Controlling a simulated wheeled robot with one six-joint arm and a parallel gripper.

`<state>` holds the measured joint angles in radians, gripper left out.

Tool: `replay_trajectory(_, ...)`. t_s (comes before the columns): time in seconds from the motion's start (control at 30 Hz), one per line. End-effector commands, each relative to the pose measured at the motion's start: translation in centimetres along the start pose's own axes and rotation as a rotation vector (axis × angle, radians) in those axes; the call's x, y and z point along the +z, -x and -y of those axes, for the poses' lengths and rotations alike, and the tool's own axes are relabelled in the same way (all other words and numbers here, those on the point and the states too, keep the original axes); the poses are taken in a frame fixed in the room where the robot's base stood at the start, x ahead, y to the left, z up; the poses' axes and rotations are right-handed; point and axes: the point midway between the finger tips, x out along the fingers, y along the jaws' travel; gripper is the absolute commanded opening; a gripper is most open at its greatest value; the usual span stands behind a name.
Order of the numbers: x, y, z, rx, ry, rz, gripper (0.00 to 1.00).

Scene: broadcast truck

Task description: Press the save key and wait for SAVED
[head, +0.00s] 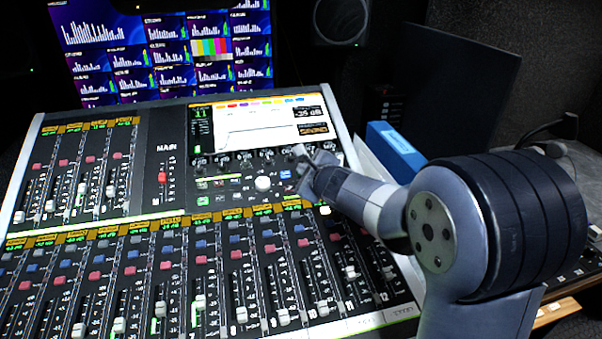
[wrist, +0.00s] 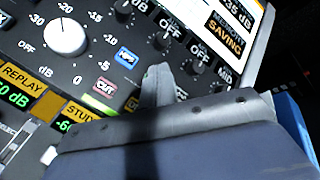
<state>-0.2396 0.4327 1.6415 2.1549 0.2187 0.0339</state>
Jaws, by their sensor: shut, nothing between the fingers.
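The mixing console's screen (head: 262,122) shows an orange box (wrist: 226,34) in the wrist view that reads SAVING under the word MEMORY. My gripper (head: 300,152) is shut and empty, over the control strip just below the screen. In the wrist view its fingertips (wrist: 158,72) point at the panel among small keys and knobs. A blue HPF key (wrist: 127,57) and a lit pink CUT key (wrist: 104,88) lie left of the fingers. I cannot make out which key is the save key; the fingers hide part of the panel. I cannot tell whether they touch it.
A large grey-white knob (wrist: 67,37) stands left of the keys. Rows of faders (head: 200,303) fill the console below. A monitor wall (head: 160,50) is behind it. A blue binder (head: 396,147) and a dark panel (head: 458,88) stand right of the console, close to my arm.

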Motion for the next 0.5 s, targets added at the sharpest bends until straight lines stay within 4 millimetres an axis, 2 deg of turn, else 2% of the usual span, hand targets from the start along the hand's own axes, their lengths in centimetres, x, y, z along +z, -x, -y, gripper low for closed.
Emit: replay_trajectory(0.5, 0.57, 0.77, 0.58, 0.001, 0.002, -0.001, 0.0)
